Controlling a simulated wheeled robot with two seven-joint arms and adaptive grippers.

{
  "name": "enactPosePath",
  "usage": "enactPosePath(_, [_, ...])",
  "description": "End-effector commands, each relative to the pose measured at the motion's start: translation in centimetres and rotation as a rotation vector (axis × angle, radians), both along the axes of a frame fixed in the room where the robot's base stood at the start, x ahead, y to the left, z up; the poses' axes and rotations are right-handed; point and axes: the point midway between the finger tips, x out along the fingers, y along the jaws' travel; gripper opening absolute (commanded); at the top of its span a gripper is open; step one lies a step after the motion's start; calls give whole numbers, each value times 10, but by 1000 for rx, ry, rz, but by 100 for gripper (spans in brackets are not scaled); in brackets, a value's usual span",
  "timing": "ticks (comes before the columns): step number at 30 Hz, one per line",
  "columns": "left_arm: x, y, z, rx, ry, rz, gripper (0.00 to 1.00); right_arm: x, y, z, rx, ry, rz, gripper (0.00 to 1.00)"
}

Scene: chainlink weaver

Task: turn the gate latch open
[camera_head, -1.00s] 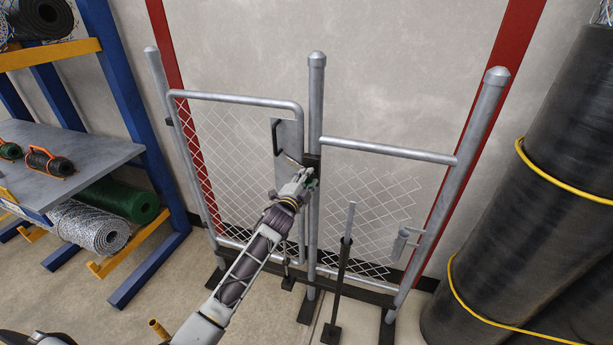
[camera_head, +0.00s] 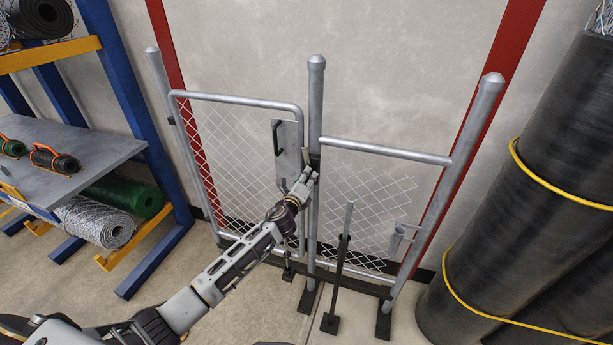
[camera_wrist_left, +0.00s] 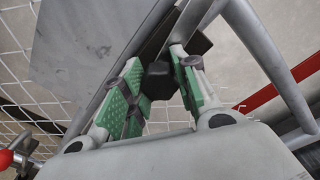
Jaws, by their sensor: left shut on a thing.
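The gate (camera_head: 240,102) is a grey tube frame with chain-link mesh, and it stands in line with the middle post (camera_head: 316,100). A grey plate (camera_head: 290,140) with a black pull handle (camera_head: 276,138) sits on its right side. My left gripper (camera_head: 308,178) is at the post, just below and right of the plate. In the left wrist view its green-padded fingers are shut on a dark block, the gate latch (camera_wrist_left: 158,82). The gripper hides most of the latch in the head view, so its angle is unclear. My right gripper is not in view.
A fixed mesh panel (camera_head: 385,151) joins the middle post to the right post (camera_head: 465,150). A thin upright rod stand (camera_head: 342,255) is in front of it. Large black rolls (camera_head: 530,180) stand at right. A shelf rack (camera_head: 120,80) with rolls is at left.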

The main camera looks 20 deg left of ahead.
Motion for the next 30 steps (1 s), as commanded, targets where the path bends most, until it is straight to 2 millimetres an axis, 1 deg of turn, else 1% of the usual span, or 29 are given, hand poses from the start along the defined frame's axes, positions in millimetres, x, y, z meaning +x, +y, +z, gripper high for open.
enactPosePath(3, [0, 0, 0, 82, -1, 0, 0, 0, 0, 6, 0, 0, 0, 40])
enactPosePath(10, [0, 0, 0, 182, -5, -1, 0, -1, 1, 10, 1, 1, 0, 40])
enactPosePath(21, [0, -1, -1, 216, -6, -1, 0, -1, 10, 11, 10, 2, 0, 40])
enactPosePath(26, [0, 0, -1, 215, -6, -1, 0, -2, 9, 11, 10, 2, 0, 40])
enactPosePath(27, [0, 0, -1, 215, -6, -1, 33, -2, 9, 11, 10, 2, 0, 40])
enactPosePath(30, [0, 0, -1, 215, -6, -1, 46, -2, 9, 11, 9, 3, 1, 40])
